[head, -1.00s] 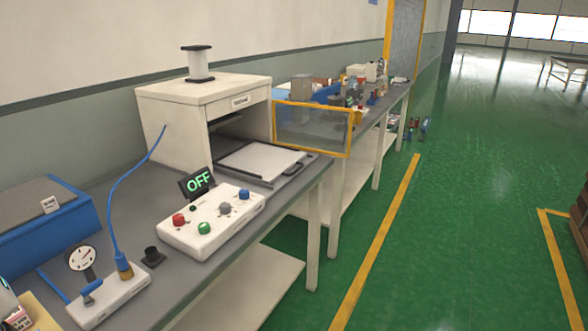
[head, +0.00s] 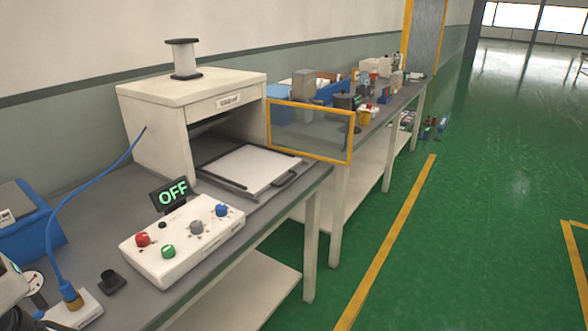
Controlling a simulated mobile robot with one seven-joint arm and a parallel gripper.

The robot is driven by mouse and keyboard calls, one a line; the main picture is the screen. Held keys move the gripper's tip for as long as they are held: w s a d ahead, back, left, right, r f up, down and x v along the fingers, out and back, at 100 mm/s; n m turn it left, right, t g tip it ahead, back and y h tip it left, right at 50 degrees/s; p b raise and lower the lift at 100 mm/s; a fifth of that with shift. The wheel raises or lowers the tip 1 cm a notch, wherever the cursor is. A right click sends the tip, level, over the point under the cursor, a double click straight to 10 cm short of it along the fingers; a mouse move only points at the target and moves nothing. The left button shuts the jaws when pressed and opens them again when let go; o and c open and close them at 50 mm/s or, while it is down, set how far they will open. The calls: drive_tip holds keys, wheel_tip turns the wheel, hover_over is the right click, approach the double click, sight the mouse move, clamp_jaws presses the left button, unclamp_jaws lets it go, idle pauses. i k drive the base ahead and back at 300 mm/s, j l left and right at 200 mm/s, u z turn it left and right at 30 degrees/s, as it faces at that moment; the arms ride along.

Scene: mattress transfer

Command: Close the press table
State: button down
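The press (head: 160,130) is a cream box on the grey workbench, with a dark opening at its front. Its press table (head: 250,168), a flat white plate on a dark sliding frame, is pulled out in front of the opening. A dark handle (head: 287,179) is on the plate's outer edge. A white control box (head: 182,245) with red, green, grey and blue buttons sits in front, and its display (head: 170,194) reads OFF. Part of my arm shows at the lower left edge. My gripper's fingers cannot be made out there, and nothing touches the press table.
A yellow-framed clear panel (head: 309,132) stands just right of the press table. A blue hose (head: 85,188) runs from the press to a gauge unit at lower left. A second bench with several items stands beyond. The green floor (head: 470,220) at right is clear.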

sight(251, 168)
drive_tip(key=i+l, duration=0.4)
drive_tip(key=i+l+u, duration=0.15)
drive_tip(key=i+l, duration=0.25)
drive_tip(key=l, duration=0.15)
drive_tip(key=i+l, duration=0.4)
drive_tip(key=l+u, duration=0.05)
drive_tip(key=l, duration=0.05)
